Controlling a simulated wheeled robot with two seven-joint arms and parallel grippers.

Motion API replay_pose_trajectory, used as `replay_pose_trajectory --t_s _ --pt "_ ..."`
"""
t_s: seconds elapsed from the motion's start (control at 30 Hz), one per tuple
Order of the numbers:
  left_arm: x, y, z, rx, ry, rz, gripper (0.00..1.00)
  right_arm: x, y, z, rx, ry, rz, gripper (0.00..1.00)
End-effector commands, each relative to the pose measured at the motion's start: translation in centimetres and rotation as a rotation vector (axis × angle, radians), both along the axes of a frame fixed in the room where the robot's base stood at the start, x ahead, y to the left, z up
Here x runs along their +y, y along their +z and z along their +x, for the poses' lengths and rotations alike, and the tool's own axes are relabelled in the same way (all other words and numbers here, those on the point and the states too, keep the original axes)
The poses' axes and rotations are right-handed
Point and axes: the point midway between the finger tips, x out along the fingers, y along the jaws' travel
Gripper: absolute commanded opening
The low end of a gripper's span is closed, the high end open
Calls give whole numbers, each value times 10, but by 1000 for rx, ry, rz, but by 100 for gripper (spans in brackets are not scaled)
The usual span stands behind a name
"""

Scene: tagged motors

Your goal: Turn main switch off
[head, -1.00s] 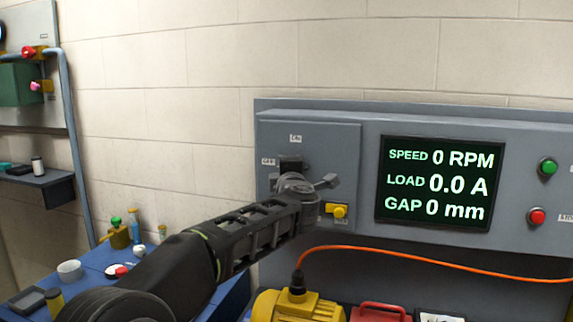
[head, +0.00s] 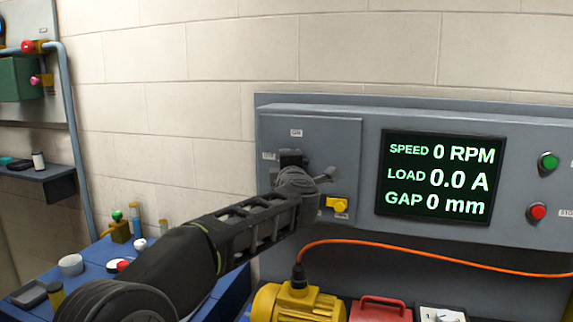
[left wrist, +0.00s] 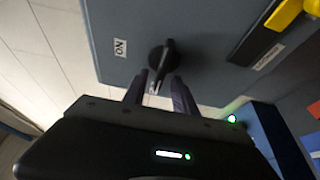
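The main switch is a black rotary knob (head: 290,157) on the left panel of the grey control cabinet (head: 330,118). An ON label (head: 296,133) is above it and a small label (head: 268,156) is at its left. My left gripper reaches the knob from below and partly hides it. In the left wrist view the knob (left wrist: 165,53) is just beyond the left gripper's fingertips (left wrist: 158,78). The fingers are apart, and the near end of the knob's handle shows between them. I cannot tell whether they touch it, or which label it points to. My right gripper is not in view.
A yellow switch (head: 337,204) is close below right of the gripper. A display (head: 438,178) reads zero speed, load and gap. Green (head: 548,162) and red (head: 537,211) buttons are right. A yellow motor (head: 296,303) and orange cable (head: 430,256) lie below.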

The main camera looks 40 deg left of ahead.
Motion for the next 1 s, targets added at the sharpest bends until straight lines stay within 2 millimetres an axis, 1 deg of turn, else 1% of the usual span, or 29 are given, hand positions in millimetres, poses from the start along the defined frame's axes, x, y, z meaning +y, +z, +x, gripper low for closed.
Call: replay_pose_trajectory --t_s 0.17,0.5,0.6,0.7,1.0 --pt "-8 0 -8 -2 -1 1 33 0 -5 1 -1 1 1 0" --pt "-43 -1 -48 -3 0 -2 33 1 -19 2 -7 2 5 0" --pt "-50 0 -55 -1 -2 0 33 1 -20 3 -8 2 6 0" --pt "-52 0 -58 0 0 0 33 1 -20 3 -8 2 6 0" --pt "-52 0 -58 0 0 0 33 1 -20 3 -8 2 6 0"
